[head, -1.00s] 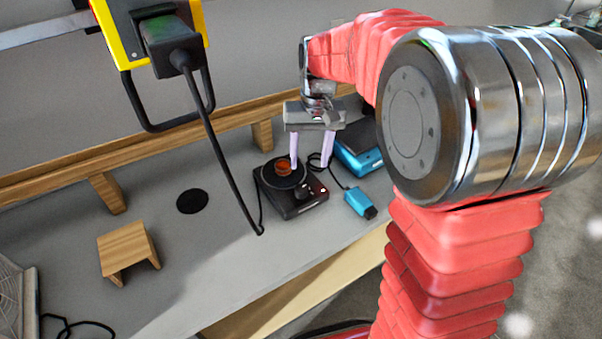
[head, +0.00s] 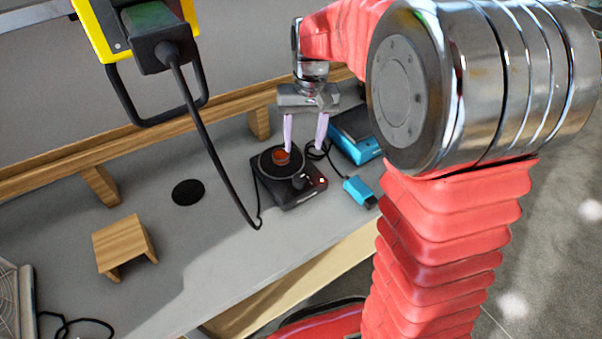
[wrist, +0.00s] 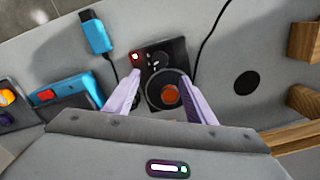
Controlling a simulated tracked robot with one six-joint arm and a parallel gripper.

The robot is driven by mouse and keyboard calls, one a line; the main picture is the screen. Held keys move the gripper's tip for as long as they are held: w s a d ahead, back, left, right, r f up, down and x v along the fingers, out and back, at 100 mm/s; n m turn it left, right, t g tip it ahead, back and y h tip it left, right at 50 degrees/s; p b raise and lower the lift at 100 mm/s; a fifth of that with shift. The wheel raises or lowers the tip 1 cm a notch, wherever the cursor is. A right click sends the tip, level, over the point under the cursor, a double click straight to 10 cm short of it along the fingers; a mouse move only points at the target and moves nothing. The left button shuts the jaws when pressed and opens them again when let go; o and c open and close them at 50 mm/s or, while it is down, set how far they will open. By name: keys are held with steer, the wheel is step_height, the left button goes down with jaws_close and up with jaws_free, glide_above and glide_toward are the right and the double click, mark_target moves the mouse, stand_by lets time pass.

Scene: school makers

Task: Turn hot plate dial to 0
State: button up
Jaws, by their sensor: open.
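The hot plate (head: 277,179) is a black box on the grey bench, with a round plate and an orange-red disc (head: 281,156) on it. Its dial (head: 300,181) is a dark knob on the front, beside a lit red light (head: 322,182). In the wrist view the dial (wrist: 156,61) shows beyond the round plate; its setting is too small to read. My gripper (head: 304,147) is open and empty, its two pale fingers above the rear of the hot plate. In the wrist view my gripper (wrist: 162,87) has its fingers on either side of the hot plate.
A blue box (head: 355,145) stands right of the hot plate, and a blue connector (head: 359,191) lies in front of it. A black cable hangs from a yellow-and-black unit (head: 150,30) at left. A small wooden stand (head: 124,243) and a black disc (head: 188,193) are further left.

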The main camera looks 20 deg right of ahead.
mark_target(300, 177)
steer(key=f, duration=1.3)
steer(key=shift+a, duration=0.4)
steer(key=shift+c, duration=0.5)
steer(key=c, duration=0.9)
